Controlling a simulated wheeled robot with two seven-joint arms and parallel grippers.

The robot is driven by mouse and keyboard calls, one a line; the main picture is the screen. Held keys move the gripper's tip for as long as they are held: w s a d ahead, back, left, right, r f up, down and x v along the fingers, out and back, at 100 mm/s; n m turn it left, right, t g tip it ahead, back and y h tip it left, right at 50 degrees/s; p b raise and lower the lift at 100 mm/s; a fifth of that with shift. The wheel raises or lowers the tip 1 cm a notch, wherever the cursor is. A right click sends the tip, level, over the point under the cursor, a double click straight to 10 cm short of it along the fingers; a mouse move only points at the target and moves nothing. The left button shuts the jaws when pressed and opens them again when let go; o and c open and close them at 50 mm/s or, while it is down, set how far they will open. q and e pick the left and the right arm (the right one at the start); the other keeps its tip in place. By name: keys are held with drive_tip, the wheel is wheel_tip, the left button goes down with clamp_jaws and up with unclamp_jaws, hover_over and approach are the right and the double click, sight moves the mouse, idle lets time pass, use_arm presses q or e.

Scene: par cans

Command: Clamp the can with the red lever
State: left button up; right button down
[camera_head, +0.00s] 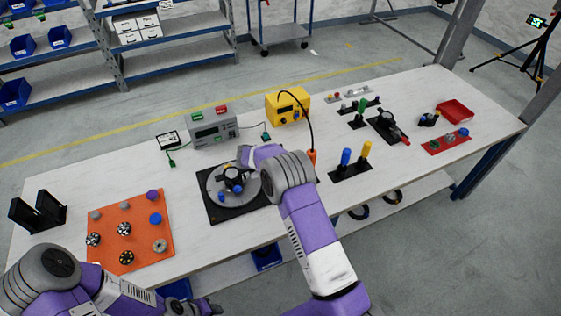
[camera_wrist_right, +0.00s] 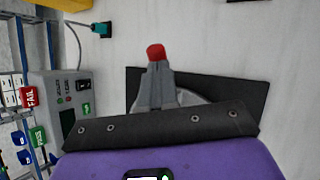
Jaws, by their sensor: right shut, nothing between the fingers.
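A grey round disc (camera_head: 214,183) lies on a black square plate (camera_head: 212,212) at the middle of the table. A small dark and silver fixture (camera_head: 234,174), with blue parts, stands on it; I cannot make out a can clearly. My right arm reaches over the plate's right side and hides part of it. In the right wrist view my right gripper (camera_wrist_right: 157,72) is shut and empty, over the disc and plate. A red tip (camera_wrist_right: 155,52), possibly the lever's end, shows at the fingertips; contact is unclear. My left gripper (camera_head: 200,307) is low at the front edge, its opening unclear.
An orange mat (camera_head: 138,218) with several small parts lies left. A grey tester (camera_head: 214,130) and yellow box (camera_head: 288,106) stand behind. Blue and yellow posts (camera_head: 346,157) and a black clamp with red-tipped handle (camera_head: 388,127) stand right.

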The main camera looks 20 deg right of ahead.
drive_tip(key=d+f+y, duration=0.1)
drive_tip(key=y, duration=0.1)
drive_tip(key=d+f+m+y+p, duration=0.1)
drive_tip(key=y, duration=0.1)
drive_tip(key=shift+d+f+y, duration=0.3)
drive_tip(key=shift+f, duration=0.1)
drive_tip(key=shift+s+d, duration=0.1)
drive_tip(key=shift+s, duration=0.05)
idle(0.5)
drive_tip(key=d+p+v, duration=0.1)
drive_tip(key=v, duration=1.3)
drive_tip(key=shift+p, duration=0.3)
